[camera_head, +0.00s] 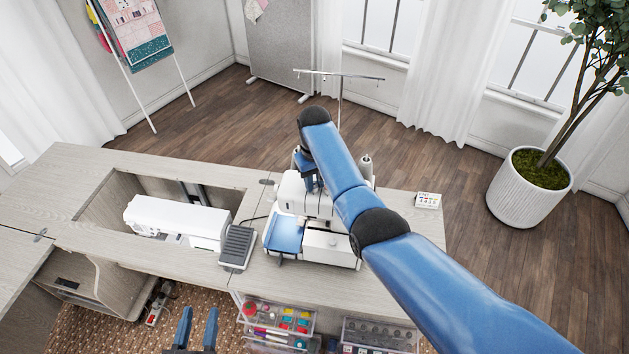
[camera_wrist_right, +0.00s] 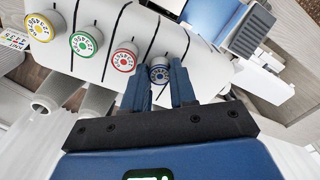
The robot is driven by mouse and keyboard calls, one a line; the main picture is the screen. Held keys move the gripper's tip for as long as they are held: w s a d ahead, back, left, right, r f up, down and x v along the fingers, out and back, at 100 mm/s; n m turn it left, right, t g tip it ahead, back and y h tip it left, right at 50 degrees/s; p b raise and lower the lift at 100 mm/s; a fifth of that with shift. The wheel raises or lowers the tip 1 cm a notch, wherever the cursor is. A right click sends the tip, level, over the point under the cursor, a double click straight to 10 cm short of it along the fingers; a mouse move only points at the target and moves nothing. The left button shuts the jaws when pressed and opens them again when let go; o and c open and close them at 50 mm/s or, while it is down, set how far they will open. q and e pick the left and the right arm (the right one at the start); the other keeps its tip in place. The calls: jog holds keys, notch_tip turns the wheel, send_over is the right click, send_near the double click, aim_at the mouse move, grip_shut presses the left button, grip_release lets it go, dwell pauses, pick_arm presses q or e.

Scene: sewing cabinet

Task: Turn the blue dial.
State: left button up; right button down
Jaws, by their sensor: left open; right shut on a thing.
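The blue dial (camera_wrist_right: 159,74) is at the end of a row of dials on the white serger, in the right wrist view. My right gripper (camera_wrist_right: 160,84) has its two blue fingers on either side of the dial and is shut on it. In the head view my right arm reaches over the serger (camera_head: 327,244) and hides the dials; my right gripper (camera_head: 306,182) shows only in part. My left gripper (camera_head: 197,326) is open and empty at the bottom of the head view, in front of the cabinet and away from the serger.
Yellow (camera_wrist_right: 40,28), green (camera_wrist_right: 86,41) and red (camera_wrist_right: 121,64) dials sit beside the blue one. A white sewing machine (camera_head: 177,220) lies in the cabinet opening, with a foot pedal (camera_head: 238,246) near it. Clear drawers (camera_head: 279,321) of supplies stand below the cabinet top (camera_head: 370,290).

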dwell(0.4)
jog(key=c, duration=0.9)
grip_release()
jog(key=shift+f, duration=0.1)
